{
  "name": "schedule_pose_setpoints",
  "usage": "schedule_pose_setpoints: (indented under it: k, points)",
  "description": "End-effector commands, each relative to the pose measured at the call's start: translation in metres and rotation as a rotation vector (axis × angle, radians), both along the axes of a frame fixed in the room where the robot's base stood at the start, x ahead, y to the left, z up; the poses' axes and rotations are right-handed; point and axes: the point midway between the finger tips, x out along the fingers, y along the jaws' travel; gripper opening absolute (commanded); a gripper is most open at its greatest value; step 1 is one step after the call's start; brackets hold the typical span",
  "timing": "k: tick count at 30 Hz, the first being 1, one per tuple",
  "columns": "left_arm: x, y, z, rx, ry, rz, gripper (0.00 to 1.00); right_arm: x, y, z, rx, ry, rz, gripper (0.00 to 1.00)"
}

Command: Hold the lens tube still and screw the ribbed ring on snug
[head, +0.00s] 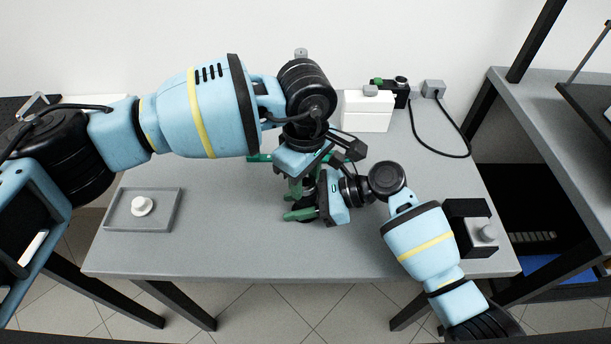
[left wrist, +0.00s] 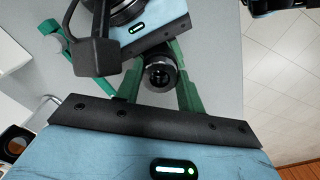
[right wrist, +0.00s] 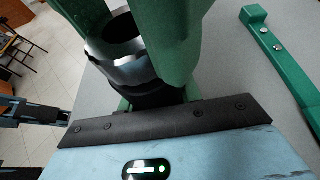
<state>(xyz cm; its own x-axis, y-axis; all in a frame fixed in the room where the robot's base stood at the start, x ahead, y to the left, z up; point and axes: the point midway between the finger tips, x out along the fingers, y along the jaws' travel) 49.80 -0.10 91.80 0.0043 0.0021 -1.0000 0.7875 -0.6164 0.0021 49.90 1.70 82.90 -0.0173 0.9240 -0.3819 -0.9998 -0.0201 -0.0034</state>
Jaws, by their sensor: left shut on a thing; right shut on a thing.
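The black lens tube (right wrist: 150,96) stands upright over the table, with the dark, shiny ribbed ring (right wrist: 122,48) around its top in the right wrist view. The left wrist view looks down on the ring's round opening (left wrist: 160,75) between those fingers. My right gripper (head: 303,213) comes in from the right, lower down, and is shut on the tube. In the head view, both grippers hide most of the tube and ring. Whether a gap remains between ring and tube cannot be told.
A grey tray (head: 110,222) with a white round piece (head: 143,205) lies at the left. A white box (head: 367,112) and a black-and-green device (head: 396,90) stand at the back. The table's front left (head: 225,235) is clear.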

Motion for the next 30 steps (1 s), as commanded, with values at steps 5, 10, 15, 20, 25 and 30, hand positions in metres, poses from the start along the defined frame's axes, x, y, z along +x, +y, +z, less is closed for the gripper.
schedule_pose_setpoints:
  k: [5, 10, 15, 20, 25, 30]
  points:
    - [-0.0013, 0.0017, -0.0053, 0.006, 0.007, -0.191, 0.13, -0.0034, -0.0011, -0.0090, -0.011, 0.014, 0.003, 0.00]
    - [-0.0013, 0.0018, -0.0052, 0.006, 0.008, -0.344, 0.13, -0.0033, -0.0012, -0.0091, -0.011, 0.014, 0.003, 0.00]
    - [-0.0013, 0.0018, -0.0049, 0.006, 0.008, -0.382, 0.13, -0.0031, -0.0014, -0.0091, -0.011, 0.014, 0.002, 0.00]
    - [-0.0012, 0.0019, -0.0045, 0.006, 0.008, -0.380, 0.13, -0.0030, -0.0015, -0.0090, -0.011, 0.013, 0.001, 0.00]
    - [-0.0011, 0.0020, -0.0040, 0.006, 0.006, -0.460, 0.13, -0.0028, -0.0017, -0.0090, -0.012, 0.013, 0.001, 0.00]
    - [-0.0010, 0.0022, -0.0038, 0.006, 0.008, -0.654, 0.13, -0.0027, -0.0018, -0.0089, -0.012, 0.013, 0.000, 0.00]
